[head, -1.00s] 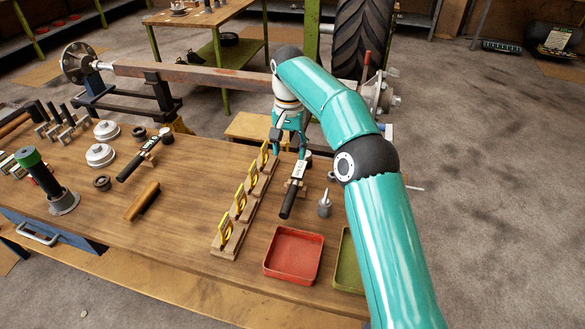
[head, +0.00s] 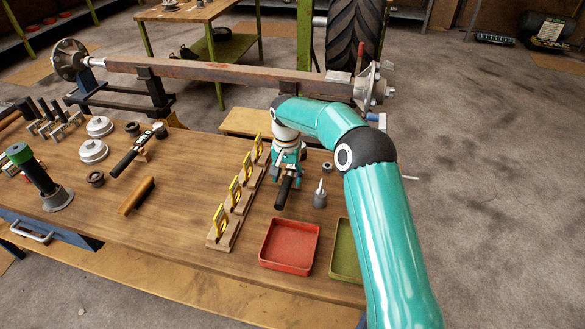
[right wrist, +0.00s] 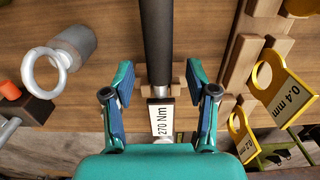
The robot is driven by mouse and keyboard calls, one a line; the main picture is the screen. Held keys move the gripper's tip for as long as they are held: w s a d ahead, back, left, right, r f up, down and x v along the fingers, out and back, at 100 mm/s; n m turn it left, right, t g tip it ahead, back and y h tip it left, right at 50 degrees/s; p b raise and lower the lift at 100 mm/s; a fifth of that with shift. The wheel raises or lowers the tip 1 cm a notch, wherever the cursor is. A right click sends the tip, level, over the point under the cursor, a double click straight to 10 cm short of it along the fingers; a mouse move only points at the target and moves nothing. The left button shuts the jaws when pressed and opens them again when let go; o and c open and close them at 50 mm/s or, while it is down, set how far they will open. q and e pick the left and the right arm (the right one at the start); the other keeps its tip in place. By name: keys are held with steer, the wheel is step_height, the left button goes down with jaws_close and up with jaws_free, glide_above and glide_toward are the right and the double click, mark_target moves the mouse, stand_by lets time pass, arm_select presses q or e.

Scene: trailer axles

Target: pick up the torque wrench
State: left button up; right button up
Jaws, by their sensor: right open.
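A torque wrench with a black handle (head: 283,194) lies on the wooden bench under my right gripper (head: 287,174), which hides most of it in the head view. In the right wrist view, its black handle (right wrist: 158,40) points away and its white 270 Nm label (right wrist: 161,117) lies between my open fingers (right wrist: 160,95). The fingers stand on either side with gaps to the wrench. A wooden rest (right wrist: 178,80) shows at the wrench's neck. A similar dark tool with a label (head: 136,152) lies further left on the bench. My left gripper is not in view.
A wooden rack with yellow gauges (head: 222,226) stands close left of my right gripper. A grey cylinder with a ring (head: 320,197) stands close right. A red tray (head: 289,246) and a green tray (head: 345,250) are in front. The axle (head: 230,76) spans behind.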

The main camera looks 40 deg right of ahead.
steer(key=shift+f, duration=1.4)
jaws_close()
steer(key=shift+r, duration=0.1)
